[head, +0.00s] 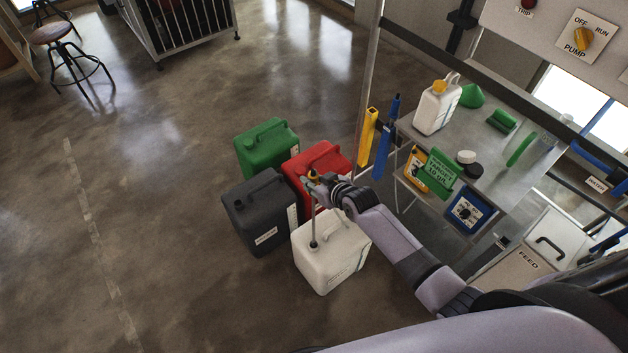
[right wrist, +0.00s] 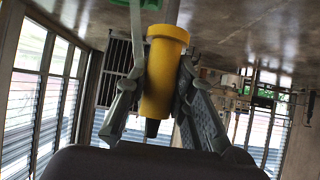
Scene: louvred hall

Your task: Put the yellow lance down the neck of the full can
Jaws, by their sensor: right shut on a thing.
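My right gripper (head: 318,184) is shut on the yellow lance (right wrist: 165,65). The right wrist view shows the lance's yellow cylindrical head between both fingers. In the head view the lance's grey tube (head: 314,222) hangs nearly upright below the gripper. Its lower end meets the dark neck opening of the white can (head: 328,262); I cannot tell how far it is inside. A dark grey can (head: 258,218), a red can (head: 322,162) and a green can (head: 266,148) stand close by. The can labels are too small to read, so I cannot tell which is full. My left gripper is not in view.
A metal bench (head: 485,150) to the right carries a white bottle (head: 436,108) and green items. Yellow (head: 368,132) and blue (head: 383,148) upright pieces stand at its near-left corner post. A FEED box (head: 525,260) is lower right. The floor left of the cans is clear.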

